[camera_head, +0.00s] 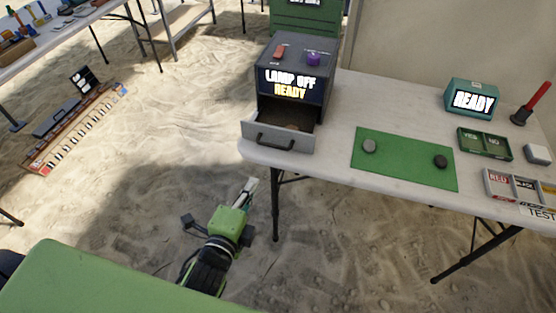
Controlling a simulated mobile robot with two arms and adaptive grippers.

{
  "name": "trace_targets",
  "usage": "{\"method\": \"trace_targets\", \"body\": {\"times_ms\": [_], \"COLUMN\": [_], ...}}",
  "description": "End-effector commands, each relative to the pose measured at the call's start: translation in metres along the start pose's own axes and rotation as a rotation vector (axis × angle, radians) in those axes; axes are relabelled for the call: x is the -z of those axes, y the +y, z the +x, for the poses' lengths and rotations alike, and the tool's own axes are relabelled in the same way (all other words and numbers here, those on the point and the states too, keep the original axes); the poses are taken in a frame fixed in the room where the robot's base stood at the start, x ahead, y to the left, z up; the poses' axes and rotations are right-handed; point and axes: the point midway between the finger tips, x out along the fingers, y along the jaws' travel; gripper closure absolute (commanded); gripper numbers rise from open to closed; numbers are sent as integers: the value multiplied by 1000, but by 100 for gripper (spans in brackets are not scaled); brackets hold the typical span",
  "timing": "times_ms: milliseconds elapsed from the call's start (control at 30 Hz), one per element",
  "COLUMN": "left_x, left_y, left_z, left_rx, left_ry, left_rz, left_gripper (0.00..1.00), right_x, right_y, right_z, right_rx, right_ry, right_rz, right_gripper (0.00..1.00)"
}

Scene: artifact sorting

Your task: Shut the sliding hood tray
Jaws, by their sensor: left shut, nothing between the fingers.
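The sliding hood tray (279,137) is a grey drawer at the bottom of the dark hood box (296,75). It is pulled out toward me, with a dark handle on its front, at the table's left corner. Something brownish lies inside it, mostly hidden. The hood's screen reads "LAMP OFF READY". My left gripper (251,186) is shut and empty, below and in front of the tray, apart from it. My right gripper is not in view.
The table's legs stand close to my left gripper.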

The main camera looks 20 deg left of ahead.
Motion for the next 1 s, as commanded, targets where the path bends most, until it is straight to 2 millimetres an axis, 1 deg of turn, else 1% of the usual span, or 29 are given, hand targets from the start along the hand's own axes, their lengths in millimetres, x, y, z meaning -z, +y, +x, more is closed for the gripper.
{"method": "trace_targets", "body": {"times_ms": [33,133,267,600,700,833,1000], "left_x": [-1,-1,-1,-1,-1,-1,-1], "left_y": [-4,-6,-7,-7,-7,-6,-6], "left_z": [0,7,26,97,114,130,138], "left_rx": [8,11,12,11,10,8,7], "left_ry": [-2,-3,-3,-2,-2,-3,-2], "left_rz": [8,12,11,7,7,7,8], "left_gripper": [100,100,100,100,100,100,100], "right_x": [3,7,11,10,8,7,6], "right_y": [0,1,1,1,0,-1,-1], "right_z": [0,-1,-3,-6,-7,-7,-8], "right_rx": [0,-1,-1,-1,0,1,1], "right_ry": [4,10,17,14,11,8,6], "right_rz": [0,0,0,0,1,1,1], "right_gripper": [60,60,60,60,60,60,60]}}
